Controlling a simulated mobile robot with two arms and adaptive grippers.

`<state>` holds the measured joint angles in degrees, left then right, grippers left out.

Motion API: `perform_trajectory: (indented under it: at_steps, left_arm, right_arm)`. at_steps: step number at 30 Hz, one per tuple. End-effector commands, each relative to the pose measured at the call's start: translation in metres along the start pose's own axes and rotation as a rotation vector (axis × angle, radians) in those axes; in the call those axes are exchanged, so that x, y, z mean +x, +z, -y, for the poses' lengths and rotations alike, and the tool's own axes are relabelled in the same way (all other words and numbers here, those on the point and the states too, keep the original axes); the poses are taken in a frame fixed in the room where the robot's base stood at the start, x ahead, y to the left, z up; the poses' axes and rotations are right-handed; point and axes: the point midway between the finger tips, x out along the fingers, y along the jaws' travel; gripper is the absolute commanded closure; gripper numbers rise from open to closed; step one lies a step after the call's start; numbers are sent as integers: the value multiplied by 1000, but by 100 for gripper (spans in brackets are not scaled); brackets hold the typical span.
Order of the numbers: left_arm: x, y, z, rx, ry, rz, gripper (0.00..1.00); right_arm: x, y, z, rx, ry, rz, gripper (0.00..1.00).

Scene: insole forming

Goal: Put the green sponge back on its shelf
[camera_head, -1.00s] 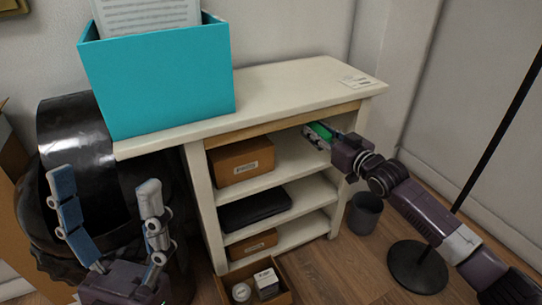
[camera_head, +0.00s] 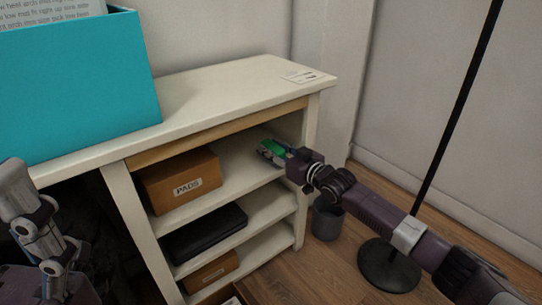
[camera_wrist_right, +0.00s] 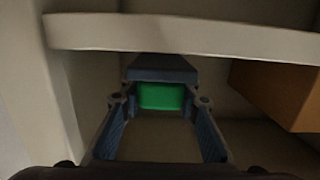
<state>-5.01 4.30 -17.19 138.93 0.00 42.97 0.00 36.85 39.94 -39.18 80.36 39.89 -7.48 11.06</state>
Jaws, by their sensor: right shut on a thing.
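The green sponge (camera_head: 279,146) is in my right gripper (camera_head: 272,153), inside the right end of the cabinet's top compartment. In the right wrist view the sponge (camera_wrist_right: 161,96) shows between the fingertips of the right gripper (camera_wrist_right: 162,100), which is shut on it. The top shelf board (camera_head: 240,172) lies under the gripper; whether the sponge touches it I cannot tell. My left gripper (camera_head: 35,225) is at the lower left of the head view, cut off by the edge, with only one finger clear, so its opening is hidden.
A brown PADS box (camera_head: 183,181) stands left on the same shelf. A black case (camera_head: 205,235) lies on the shelf below, another brown box (camera_head: 212,271) lower. A teal bin (camera_head: 75,85) stands on top. A grey bin (camera_head: 327,220) and pole base (camera_head: 390,266) stand right.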

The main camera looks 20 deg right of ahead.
Motion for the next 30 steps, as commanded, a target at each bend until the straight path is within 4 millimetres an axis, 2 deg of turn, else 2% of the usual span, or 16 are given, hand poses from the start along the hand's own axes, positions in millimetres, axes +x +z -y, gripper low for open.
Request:
perform_trajectory:
  at_steps: [1, 3, 14, 15, 19, 30]
  left_arm:
    - [-1, -1, 0, 1, 4, -12, 28]
    - [1, -1, -1, 2, 7, -19, 28]
    - [2, -1, -1, 3, 8, -19, 28]
    - [3, -1, -1, 3, 9, -20, 28]
    - [3, -1, -1, 3, 9, -19, 28]
    - [5, -1, -1, 2, 9, -20, 28]
  right_arm:
    - [1, 8, 0, 0, 0, -1, 100]
    - [1, 11, 0, 0, 1, -3, 100]
    - [1, 13, 0, 0, 0, -2, 100]
    - [1, 13, 0, 0, 0, -2, 70]
    - [1, 13, 0, 0, 0, -2, 55]
    - [0, 9, 0, 0, 0, -2, 53]
